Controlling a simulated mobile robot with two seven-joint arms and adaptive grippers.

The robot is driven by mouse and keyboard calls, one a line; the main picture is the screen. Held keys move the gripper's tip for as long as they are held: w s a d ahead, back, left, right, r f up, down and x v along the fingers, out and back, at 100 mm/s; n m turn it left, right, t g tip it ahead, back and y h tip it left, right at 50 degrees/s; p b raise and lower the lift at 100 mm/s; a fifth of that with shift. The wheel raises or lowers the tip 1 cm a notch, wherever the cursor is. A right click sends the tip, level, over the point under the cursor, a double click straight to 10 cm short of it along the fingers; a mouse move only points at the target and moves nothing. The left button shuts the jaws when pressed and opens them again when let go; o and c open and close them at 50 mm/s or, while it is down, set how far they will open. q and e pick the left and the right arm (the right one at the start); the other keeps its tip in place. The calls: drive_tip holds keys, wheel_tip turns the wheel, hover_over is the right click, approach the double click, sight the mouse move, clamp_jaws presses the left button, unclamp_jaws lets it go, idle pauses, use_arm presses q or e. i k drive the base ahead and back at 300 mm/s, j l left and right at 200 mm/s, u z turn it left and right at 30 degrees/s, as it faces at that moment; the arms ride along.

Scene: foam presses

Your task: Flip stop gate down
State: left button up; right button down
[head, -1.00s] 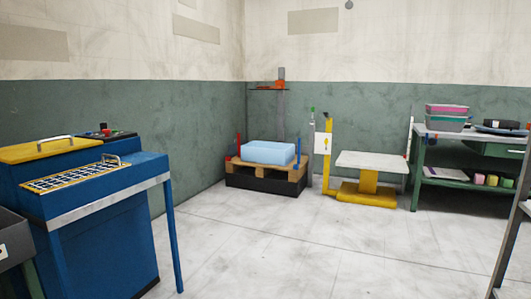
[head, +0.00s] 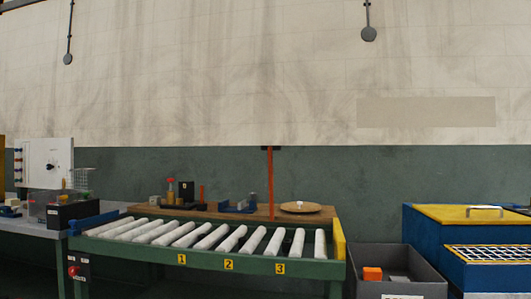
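A roller conveyor (head: 205,262) with a green frame and several pale rollers stands in the middle of the head view. A yellow plate (head: 339,240) stands upright across its right end and looks like the stop gate, in a raised position. A thin orange-red post (head: 270,185) with a dark top rises behind the rollers; I cannot tell whether it belongs to the gate. Yellow labels 1, 2 and 3 run along the front rail. Neither of my grippers is in view.
A grey bin (head: 418,290) with an orange block (head: 372,274) stands right of the conveyor. Beyond it is a blue cabinet (head: 425,232) with a yellow lid. A wooden shelf (head: 225,215) with small items runs behind the rollers. A bench (head: 28,228) with a control box is at left.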

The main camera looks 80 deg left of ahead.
sight(270, 148)
drive_tip(key=u, duration=3.6)
